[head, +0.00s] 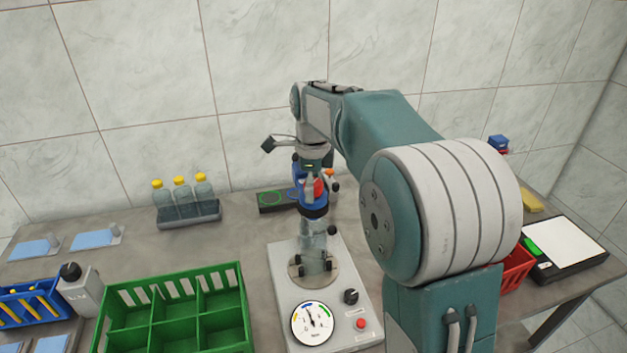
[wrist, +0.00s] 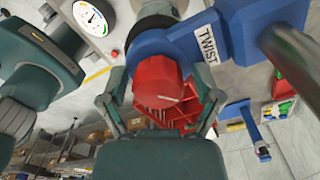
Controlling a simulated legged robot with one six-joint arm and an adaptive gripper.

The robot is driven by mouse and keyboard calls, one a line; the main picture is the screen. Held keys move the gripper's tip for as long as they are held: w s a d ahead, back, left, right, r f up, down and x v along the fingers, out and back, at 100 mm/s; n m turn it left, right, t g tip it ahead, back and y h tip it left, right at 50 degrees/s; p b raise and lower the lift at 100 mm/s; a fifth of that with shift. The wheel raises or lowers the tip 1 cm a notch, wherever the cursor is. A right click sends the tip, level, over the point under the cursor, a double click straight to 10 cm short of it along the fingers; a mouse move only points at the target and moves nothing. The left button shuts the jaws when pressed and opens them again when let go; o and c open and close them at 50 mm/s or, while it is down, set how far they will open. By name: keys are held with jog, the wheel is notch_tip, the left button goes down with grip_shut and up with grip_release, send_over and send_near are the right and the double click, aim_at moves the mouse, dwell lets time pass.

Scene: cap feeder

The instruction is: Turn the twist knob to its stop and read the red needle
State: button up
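The red twist knob (wrist: 158,82) sits on a blue bracket (wrist: 250,28) labelled TWIST in the wrist view. In the head view the knob (head: 319,187) shows partly behind my gripper (head: 312,180), above the glass column. In the wrist view my gripper (wrist: 160,100) has one finger on each side of the knob, close to it. Whether the pads touch it is not clear. The round white gauge (head: 312,323) is on the front of the feeder's base, with coloured arcs. Its needle points roughly up, slightly left; its exact reading and colour are too small to tell.
The feeder's pale base (head: 285,275) also carries a black knob (head: 351,296) and a red button (head: 361,323). A green divided crate (head: 150,327) stands left. Capped bottles (head: 180,200) stand behind it. A red basket (head: 516,268) and white-topped device (head: 565,247) are right.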

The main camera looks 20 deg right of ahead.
dwell(0.3)
jog(key=n, duration=0.3)
jog(key=shift+n, duration=0.4)
jog(key=n, duration=0.4)
jog(key=c, duration=1.1)
jog(key=shift+o, duration=0.2)
jog(key=m, duration=0.4)
jog(key=shift+s+m, duration=0.1)
jog(key=shift+m, duration=0.2)
jog(key=o, duration=0.8)
jog(key=shift+m, duration=0.4)
jog(key=shift+c, duration=0.2)
jog(key=o, duration=0.3)
